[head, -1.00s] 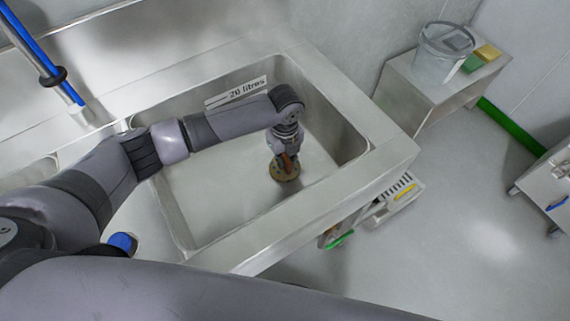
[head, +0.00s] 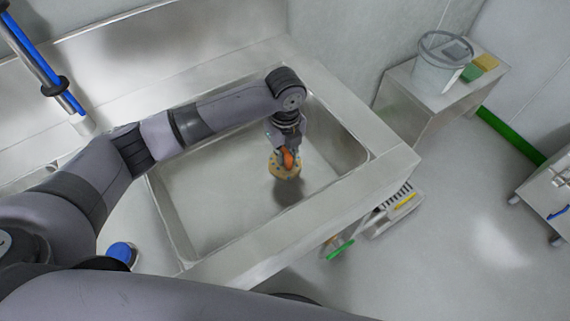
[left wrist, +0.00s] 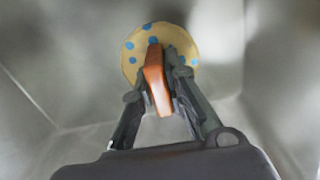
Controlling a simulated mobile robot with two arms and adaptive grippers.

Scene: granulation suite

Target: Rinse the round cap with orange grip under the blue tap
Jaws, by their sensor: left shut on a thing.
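The round cap (head: 281,170) is a yellowish disc with an orange grip (head: 288,157). In the left wrist view the cap (left wrist: 131,62) shows blue dots and its orange grip (left wrist: 156,80) stands between the fingers. My left gripper (head: 287,150) is shut on the orange grip; it also shows in the left wrist view (left wrist: 163,82). The cap hangs above the floor of the steel sink basin (head: 215,205), with a dark shadow below it. A blue-striped tap pipe (head: 45,62) is at the upper left, away from the cap. My right gripper is not in view.
A side table (head: 405,95) at the upper right bears a clear bucket (head: 436,72), with a green sponge (head: 473,72) and a yellow sponge (head: 486,62). A blue round thing (head: 121,252) is at the lower left. The basin is otherwise clear.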

